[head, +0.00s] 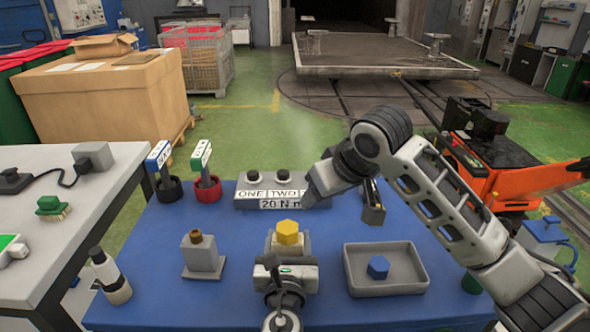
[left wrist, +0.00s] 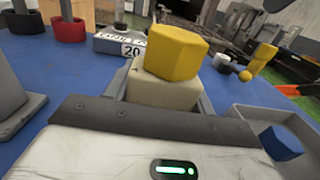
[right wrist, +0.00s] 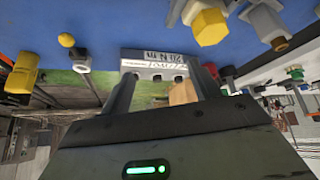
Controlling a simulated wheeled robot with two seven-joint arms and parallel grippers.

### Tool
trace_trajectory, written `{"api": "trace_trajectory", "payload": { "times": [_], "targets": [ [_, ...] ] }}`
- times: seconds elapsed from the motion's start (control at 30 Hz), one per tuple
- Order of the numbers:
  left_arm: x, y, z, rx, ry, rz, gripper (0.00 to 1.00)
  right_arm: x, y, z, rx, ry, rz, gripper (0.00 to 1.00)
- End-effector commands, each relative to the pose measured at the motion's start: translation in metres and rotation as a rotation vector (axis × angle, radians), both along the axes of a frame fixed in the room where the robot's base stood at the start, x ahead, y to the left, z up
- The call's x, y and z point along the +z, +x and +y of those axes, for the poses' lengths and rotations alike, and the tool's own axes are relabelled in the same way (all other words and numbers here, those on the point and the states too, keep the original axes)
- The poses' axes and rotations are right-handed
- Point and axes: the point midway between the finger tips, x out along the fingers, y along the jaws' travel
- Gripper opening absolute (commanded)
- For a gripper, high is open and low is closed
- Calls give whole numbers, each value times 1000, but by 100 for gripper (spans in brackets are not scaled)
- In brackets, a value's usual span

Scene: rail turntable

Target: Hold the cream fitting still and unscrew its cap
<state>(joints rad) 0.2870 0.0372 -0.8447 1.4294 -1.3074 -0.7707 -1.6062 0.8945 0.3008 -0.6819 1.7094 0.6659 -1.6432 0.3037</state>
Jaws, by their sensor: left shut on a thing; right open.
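The cream fitting (head: 291,247) stands on the blue table with a yellow hexagonal cap (head: 288,230) on top. Both also show in the left wrist view, the cream body (left wrist: 162,88) below the yellow cap (left wrist: 176,52). My left gripper (head: 286,262) is shut on the cream body, one finger on each side, below the cap. My right gripper (head: 313,190) is open and empty, above the table behind and slightly right of the cap. In the right wrist view the yellow cap (right wrist: 211,27) lies outside the spread fingers.
A grey tray (head: 420,285) with a blue hexagonal cap (head: 378,267) stands at right. A grey fitting (head: 203,256) with a bare brown stub stands at left, near a bottle (head: 110,278). A labelled grey box (head: 260,192) and two cup-held tools (head: 207,188) are at the back.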

Motion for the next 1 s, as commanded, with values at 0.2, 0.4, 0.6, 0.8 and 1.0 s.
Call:
{"api": "trace_trajectory", "payload": {
  "times": [0.2, 0.4, 0.6, 0.8, 1.0],
  "targets": [
    [0, 0, 0, 0, 1, 1, 13, 33, -7, 43, 271, -175, 146, 62],
    [-1, 0, 0, 0, 1, 1, 13, 57, -24, 56, 423, -266, 292, 62],
    [-1, 0, 0, 0, 0, 1, 13, 63, -30, 59, 468, -295, 343, 62],
    [-1, 0, 0, 0, 0, 1, 13, 37, -30, 61, 470, -294, 348, 62],
    [-1, 0, 0, 0, 0, 1, 13, -3, -27, 65, 469, -293, 347, 62]
  ]
}}
